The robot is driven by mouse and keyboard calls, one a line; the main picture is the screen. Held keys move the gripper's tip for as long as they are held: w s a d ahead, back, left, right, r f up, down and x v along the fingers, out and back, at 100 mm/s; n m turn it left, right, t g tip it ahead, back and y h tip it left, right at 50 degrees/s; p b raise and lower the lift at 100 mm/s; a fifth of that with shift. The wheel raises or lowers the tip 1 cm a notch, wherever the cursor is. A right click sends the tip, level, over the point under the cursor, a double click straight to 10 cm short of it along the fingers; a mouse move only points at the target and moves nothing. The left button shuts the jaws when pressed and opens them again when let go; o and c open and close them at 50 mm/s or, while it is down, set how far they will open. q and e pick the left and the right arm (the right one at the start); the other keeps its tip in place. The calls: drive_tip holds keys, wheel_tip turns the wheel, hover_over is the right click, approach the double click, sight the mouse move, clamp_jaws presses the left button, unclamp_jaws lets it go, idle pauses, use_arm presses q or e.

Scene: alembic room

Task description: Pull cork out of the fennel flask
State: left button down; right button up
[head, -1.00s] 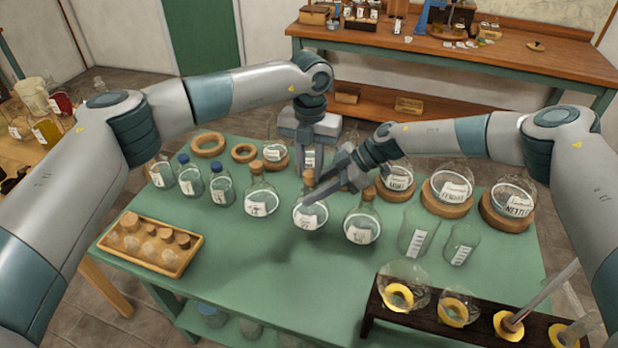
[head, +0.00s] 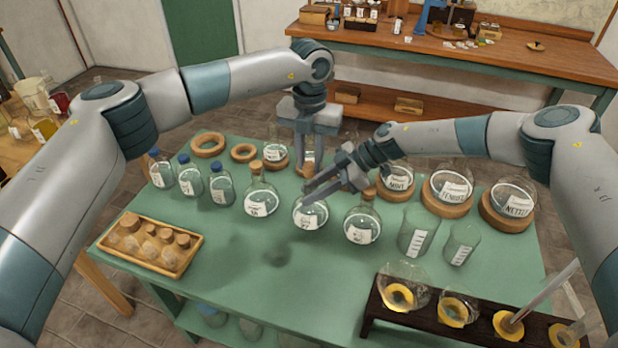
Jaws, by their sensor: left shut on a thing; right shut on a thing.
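Whether the cork is clear of the flask mouth is hidden by the right fingers.
Similar corked flasks stand at left (head: 261,200) and right (head: 361,227). Round flasks in cork rings (head: 448,204), blue-capped bottles (head: 190,180), beakers (head: 417,232), a cork tray (head: 137,262) and a dark rack (head: 420,330) surround them. The table's front middle is clear.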

use_arm(q)
drive_tip(key=shift+r, duration=0.45)
use_arm(e)
drive_tip(key=shift+s+d+f, duration=0.25)
drive_tip(key=shift+f, duration=0.3)
drive_tip(key=o, duration=0.9)
use_arm(q)
drive_tip(key=shift+w+d+f, duration=0.1)
drive_tip(key=shift+w, duration=0.05)
use_arm(e)
drive_tip(key=shift+o, duration=0.6)
drive_tip(key=shift+w, duration=0.2)
drive_tip(key=shift+r, duration=0.15)
use_arm(q)
drive_tip(key=shift+f, duration=0.15)
use_arm(e)
drive_tip(key=shift+w+d+r, duration=0.15)
drive_tip(key=shift+d+r, duration=0.35)
drive_tip(key=shift+r, duration=0.05)
use_arm(q)
wheel_tip(320, 180, down, 2)
drive_tip(key=shift+b, duration=1.2)
use_arm(e)
drive_tip(key=v, duration=1)
drive_tip(key=shift+d, duration=0.25)
drive_tip(key=shift+r, duration=0.1)
